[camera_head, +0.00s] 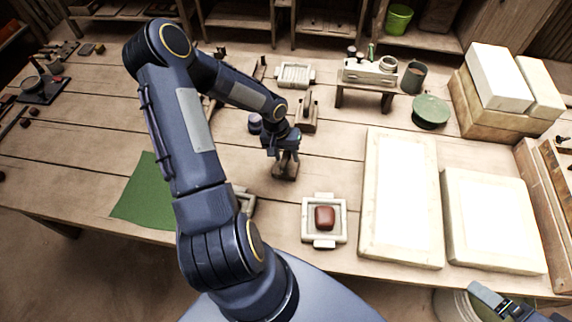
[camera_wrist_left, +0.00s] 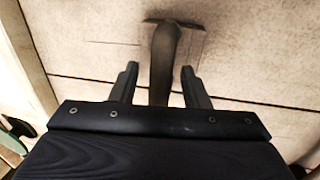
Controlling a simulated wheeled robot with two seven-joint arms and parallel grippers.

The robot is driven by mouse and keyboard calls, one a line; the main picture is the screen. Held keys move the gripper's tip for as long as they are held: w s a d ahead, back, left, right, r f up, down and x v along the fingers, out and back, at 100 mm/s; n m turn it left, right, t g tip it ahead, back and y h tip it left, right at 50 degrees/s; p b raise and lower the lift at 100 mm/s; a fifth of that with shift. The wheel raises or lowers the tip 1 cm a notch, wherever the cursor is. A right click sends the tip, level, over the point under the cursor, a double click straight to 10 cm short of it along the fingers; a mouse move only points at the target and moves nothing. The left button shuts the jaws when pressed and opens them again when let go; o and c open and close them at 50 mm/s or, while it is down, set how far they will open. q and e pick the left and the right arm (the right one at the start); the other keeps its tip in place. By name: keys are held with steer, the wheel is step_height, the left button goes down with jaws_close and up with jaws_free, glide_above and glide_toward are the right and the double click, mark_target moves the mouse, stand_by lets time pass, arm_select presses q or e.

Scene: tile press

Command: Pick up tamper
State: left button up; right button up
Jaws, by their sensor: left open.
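The tamper (camera_head: 285,172) stands on the wooden workbench (camera_head: 110,100), a dark wooden block with its upper part partly hidden by my left gripper. In the left wrist view its brown handle (camera_wrist_left: 165,48) runs up between the two fingers, with the dark base at the far end. My left gripper (camera_head: 286,154) is directly over the tamper. It is open, with a gap showing on both sides of the handle (camera_wrist_left: 159,70). Part of my right arm's end (camera_head: 492,298) shows at the lower right edge; its fingers cannot be made out clearly.
A pale mould (camera_head: 310,236) with a red-brown clay lump (camera_head: 324,216) sits in front. Another wooden tool (camera_head: 307,115) and a dark small jar (camera_head: 255,123) stand close behind the gripper. White slabs (camera_head: 400,195) fill the right; a green cloth (camera_head: 145,195) lies left.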

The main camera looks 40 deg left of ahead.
arm_select(q)
steer(key=shift+f, duration=0.1)
jaws_close()
stand_by(0.4)
steer(key=shift+r, duration=0.45)
step_height(320, 180, up, 2)
steer(key=shift+r, duration=0.2)
steer(key=s+d+r+b, duration=0.2)
steer(key=s+d+r, duration=0.7)
steer(key=s, duration=0.1)
steer(key=shift+d+r, duration=0.3)
steer(key=shift+r, duration=0.1)
